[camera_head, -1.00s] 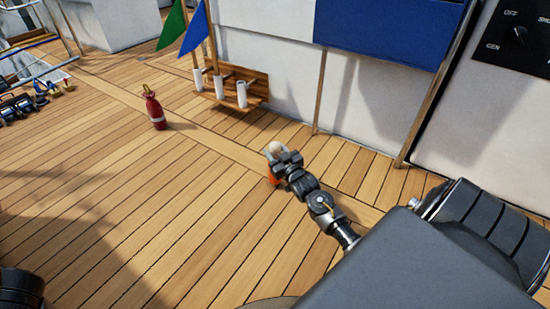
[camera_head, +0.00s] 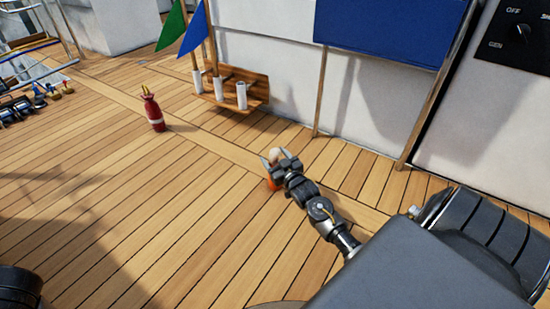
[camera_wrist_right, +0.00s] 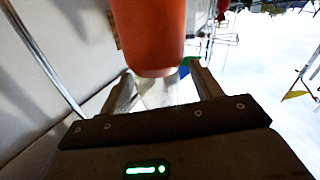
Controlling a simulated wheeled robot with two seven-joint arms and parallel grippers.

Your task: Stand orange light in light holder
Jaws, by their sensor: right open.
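The orange light (camera_head: 272,184) is at my right gripper, low over or on the deck; I cannot tell whether it touches the planks. Its pale rounded end (camera_head: 274,153) shows between the spread fingers. My right gripper (camera_head: 277,160) is open, with a finger on either side of this end. In the right wrist view the orange body (camera_wrist_right: 150,35) is large and close, with a blurred pale part between the fingertips (camera_wrist_right: 163,88). The wooden rack (camera_head: 258,83) with white tubes stands by the wall; I cannot tell if it is the light holder. My left gripper is out of view.
Green (camera_head: 172,27) and blue (camera_head: 193,33) flags stand at the rack. A red bottle-like object (camera_head: 153,112) stands on the deck to the left. The white wall (camera_head: 280,65) and a thin post (camera_head: 320,92) bound the far side. The deck between is clear.

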